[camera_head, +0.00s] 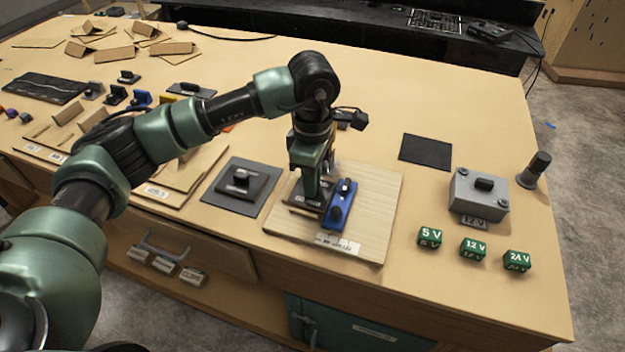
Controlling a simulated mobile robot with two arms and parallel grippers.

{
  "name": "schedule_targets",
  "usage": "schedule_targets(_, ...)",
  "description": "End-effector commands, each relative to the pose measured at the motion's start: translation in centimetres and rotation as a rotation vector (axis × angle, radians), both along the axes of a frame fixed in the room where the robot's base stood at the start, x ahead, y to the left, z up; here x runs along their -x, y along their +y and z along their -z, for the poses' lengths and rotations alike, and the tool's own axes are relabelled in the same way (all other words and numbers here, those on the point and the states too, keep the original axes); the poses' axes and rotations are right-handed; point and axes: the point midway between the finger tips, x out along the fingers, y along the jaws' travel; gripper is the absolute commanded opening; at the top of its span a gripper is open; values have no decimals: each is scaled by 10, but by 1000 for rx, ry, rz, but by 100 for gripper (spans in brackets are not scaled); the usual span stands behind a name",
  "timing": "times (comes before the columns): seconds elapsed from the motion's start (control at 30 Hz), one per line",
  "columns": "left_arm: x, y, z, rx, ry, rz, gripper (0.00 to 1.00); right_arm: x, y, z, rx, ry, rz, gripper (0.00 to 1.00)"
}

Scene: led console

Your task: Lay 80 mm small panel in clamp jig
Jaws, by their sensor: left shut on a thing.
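My left gripper (312,196) points down over a pale wooden board (375,205) with a white label on its front edge. It is shut on a small dark piece (299,211), which looks like the small panel. The fingers and wrist hide much of that piece, and I cannot tell whether it touches the board. A blue clamp block (341,206) with dark knobs sits on the board just right of the fingertips; the board and block look like the clamp jig. My right gripper is not in view.
Left of the board lies a dark square plate (219,189) with a black handled piece (245,182). To the right are a black mat (425,151), a grey 12 V box (478,193), a dark cylinder (535,169) and green voltage blocks (473,250). The back middle is clear.

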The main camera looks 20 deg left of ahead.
Motion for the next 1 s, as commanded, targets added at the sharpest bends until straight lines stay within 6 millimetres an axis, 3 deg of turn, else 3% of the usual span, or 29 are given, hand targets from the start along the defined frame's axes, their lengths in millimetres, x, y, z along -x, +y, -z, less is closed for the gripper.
schedule_targets(0.87,0,0,8,0,0,0,0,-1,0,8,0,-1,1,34)
schedule_targets(0.9,0,0,8,0,0,0,16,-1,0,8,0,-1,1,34)
schedule_targets(1.0,0,0,8,0,0,0,39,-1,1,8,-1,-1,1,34)
